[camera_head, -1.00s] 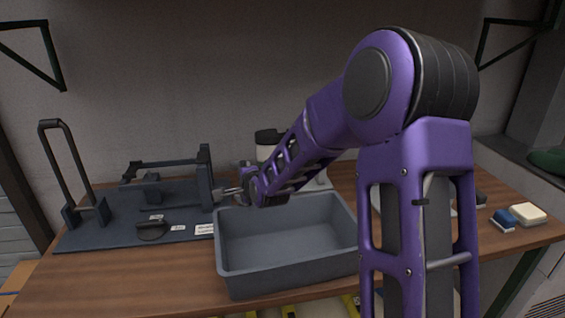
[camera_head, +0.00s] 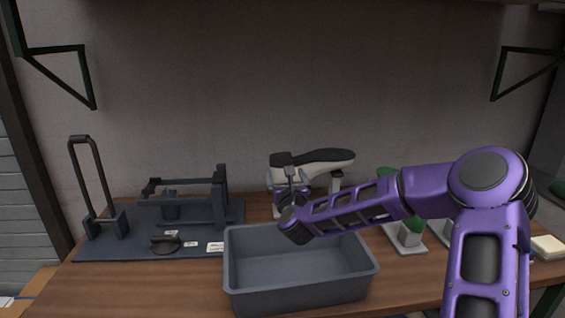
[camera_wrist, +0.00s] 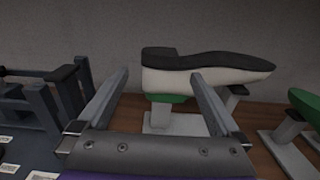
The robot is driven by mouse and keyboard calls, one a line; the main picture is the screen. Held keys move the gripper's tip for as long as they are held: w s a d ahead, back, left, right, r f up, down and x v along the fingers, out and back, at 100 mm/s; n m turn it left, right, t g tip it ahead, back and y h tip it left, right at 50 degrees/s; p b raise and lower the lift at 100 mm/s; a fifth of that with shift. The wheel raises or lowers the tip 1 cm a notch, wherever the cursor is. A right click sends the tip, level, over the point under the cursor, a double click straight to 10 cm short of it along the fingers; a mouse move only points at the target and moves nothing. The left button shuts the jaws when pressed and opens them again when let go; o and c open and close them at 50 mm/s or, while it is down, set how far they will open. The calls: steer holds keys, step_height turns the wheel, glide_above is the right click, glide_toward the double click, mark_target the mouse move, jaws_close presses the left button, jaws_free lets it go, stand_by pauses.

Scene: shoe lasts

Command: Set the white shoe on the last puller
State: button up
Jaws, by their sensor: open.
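The white shoe (camera_head: 320,170) has a black sole facing up and sits upside down on a stand at the back of the bench. In the wrist view the white shoe (camera_wrist: 205,76) lies ahead of my fingers, with a green part under its heel end on a grey stand (camera_wrist: 162,122). My gripper (camera_wrist: 160,85) is open, its fingers spread before the shoe and apparently not closed on it. In the head view my gripper (camera_head: 291,190) is in front of the shoe's left end. The last puller (camera_head: 190,205), a dark metal frame, stands on the dark board at left.
A grey bin (camera_head: 298,268) stands at the front middle, below my arm. Green lasts on stands (camera_head: 411,232) are at right, partly behind my arm. A tall handle (camera_head: 92,185) rises at the left. Small labels lie on the board (camera_head: 130,251).

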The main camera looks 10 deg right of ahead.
mark_target(281, 158)
steer(key=w, duration=1.2)
steer(key=shift+p, duration=0.3)
steer(key=c, duration=1.5)
steer(key=o, duration=1.1)
steer(key=c, duration=1)
